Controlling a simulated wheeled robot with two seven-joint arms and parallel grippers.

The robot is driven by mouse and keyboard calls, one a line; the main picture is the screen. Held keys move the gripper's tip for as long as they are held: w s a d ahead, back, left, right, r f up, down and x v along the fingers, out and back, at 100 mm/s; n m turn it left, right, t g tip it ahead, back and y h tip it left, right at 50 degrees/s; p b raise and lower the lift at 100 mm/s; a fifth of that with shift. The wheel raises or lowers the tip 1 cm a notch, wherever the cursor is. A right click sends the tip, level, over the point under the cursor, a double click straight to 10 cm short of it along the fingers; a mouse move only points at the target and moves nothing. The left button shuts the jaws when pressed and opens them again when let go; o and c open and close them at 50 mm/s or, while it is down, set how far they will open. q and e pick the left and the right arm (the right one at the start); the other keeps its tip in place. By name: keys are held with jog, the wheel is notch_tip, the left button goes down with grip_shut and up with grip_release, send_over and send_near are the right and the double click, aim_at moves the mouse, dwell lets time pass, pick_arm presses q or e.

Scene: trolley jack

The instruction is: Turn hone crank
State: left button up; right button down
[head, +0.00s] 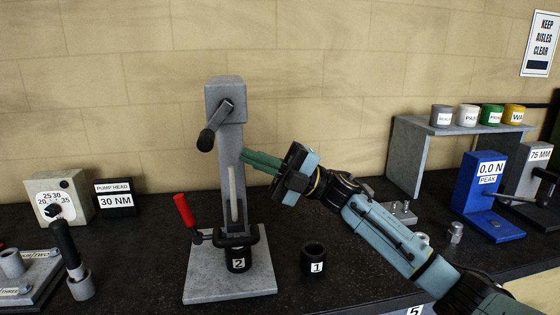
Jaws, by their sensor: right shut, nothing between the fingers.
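The hone stand is a grey column (225,100) on a grey base plate (205,285). Its crank (222,111) is on the front near the top, with a black handle (206,139) pointing down and to the left. A pale rod (233,205) hangs above a black cylinder marked 2 (238,265), which stands in a clamp with a red lever handle (184,211). My right gripper (247,158) is shut and empty, its green fingertips at the column's right side, below and right of the crank. Whether they touch the column I cannot tell. My left gripper is not in view.
A black cylinder marked 1 (314,260) stands right of the base plate. A blue gauge (487,190) and a grey shelf with several labelled cups (467,118) are at the right. A torque box (66,198) and a black-handled tool (68,245) stand at the left.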

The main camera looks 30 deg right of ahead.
aim_at(216, 125)
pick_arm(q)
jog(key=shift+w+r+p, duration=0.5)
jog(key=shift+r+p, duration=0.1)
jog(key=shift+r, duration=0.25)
pick_arm(e)
jog(key=x, duration=0.5)
